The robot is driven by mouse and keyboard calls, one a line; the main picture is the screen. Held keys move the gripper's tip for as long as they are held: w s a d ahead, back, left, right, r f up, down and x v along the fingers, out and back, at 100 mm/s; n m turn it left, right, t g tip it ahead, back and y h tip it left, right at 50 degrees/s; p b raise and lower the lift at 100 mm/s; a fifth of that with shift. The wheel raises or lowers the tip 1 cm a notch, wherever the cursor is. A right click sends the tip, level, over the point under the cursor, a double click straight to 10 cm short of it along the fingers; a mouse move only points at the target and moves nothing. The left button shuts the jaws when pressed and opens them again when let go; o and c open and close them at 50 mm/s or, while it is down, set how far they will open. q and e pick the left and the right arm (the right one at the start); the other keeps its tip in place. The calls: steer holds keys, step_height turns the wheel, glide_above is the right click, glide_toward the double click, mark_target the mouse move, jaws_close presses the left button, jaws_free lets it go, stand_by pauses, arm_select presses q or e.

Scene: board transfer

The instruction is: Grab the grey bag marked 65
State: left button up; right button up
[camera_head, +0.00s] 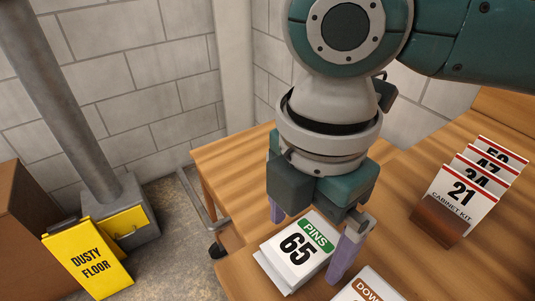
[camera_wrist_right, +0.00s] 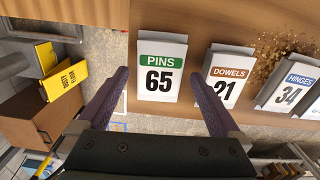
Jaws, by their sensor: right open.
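The grey bag marked 65 (camera_head: 297,250), pale with a green PINS label, lies flat on the wooden table near its edge. It also shows in the right wrist view (camera_wrist_right: 161,72). My right gripper (camera_head: 307,250) is open and above the bag, pointing down, with one purple finger to each side of it in the picture. In the right wrist view the bag shows between and beyond the fingertips (camera_wrist_right: 158,74). The gripper is empty; I cannot tell the exact height gap. My left gripper is not in view.
A DOWELS bag marked 21 (camera_wrist_right: 228,77) lies beside it, then a HINGES bag marked 34 (camera_wrist_right: 291,84). A brown holder (camera_head: 436,228) with several numbered cabinet kit cards stands at right. A yellow dusty floor sign (camera_head: 88,262) stands on the floor at left.

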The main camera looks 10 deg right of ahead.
steer(key=shift+f, duration=0.45)
steer(key=shift+c, duration=0.2)
steer(key=c, duration=1.4)
